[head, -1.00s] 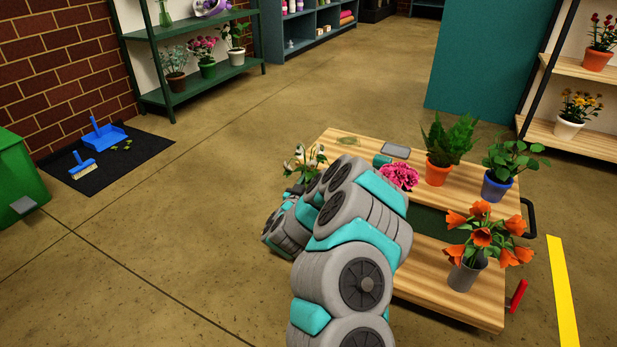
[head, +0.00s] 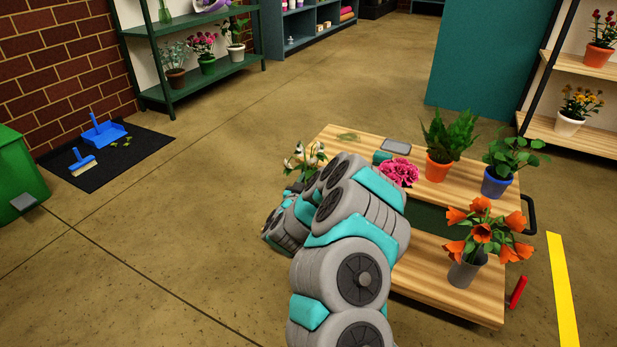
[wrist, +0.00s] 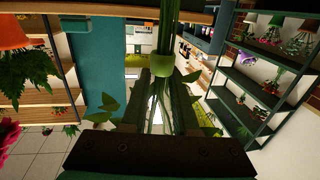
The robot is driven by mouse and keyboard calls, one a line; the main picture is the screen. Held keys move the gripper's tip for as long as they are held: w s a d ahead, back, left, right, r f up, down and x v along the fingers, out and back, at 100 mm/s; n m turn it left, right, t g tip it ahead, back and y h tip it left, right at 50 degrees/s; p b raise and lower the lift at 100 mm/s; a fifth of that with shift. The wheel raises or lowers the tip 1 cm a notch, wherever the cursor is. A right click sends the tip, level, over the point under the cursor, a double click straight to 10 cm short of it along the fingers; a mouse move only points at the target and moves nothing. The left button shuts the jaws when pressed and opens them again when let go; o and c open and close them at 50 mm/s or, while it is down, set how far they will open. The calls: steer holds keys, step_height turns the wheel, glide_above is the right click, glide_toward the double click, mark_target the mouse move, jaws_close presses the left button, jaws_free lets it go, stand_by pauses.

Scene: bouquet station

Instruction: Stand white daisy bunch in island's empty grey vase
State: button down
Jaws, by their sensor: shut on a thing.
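A bunch of white flowers (head: 304,158) with green leaves shows past my arm at the left end of the wooden cart in the head view. My gripper (wrist: 160,100) is shut on green stems (wrist: 168,32) with a light green wrap (wrist: 161,72) in the wrist view; the flower heads are out of that view. My arm hides the gripper in the head view. A grey vase (head: 467,270) on the cart's lower shelf holds orange flowers. No empty grey vase can be made out.
The wooden cart (head: 455,285) carries a fern in an orange pot (head: 438,172), a plant in a blue pot (head: 496,186) and pink flowers (head: 398,172). A green bin (head: 18,180) stands at left. Plant shelves (head: 200,75) stand behind. The floor at left and centre is open.

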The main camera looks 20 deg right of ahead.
steer(key=shift+f, duration=0.3)
stand_by(0.4)
steer(key=c, duration=0.6)
jaws_free()
steer(key=shift+a, duration=0.1)
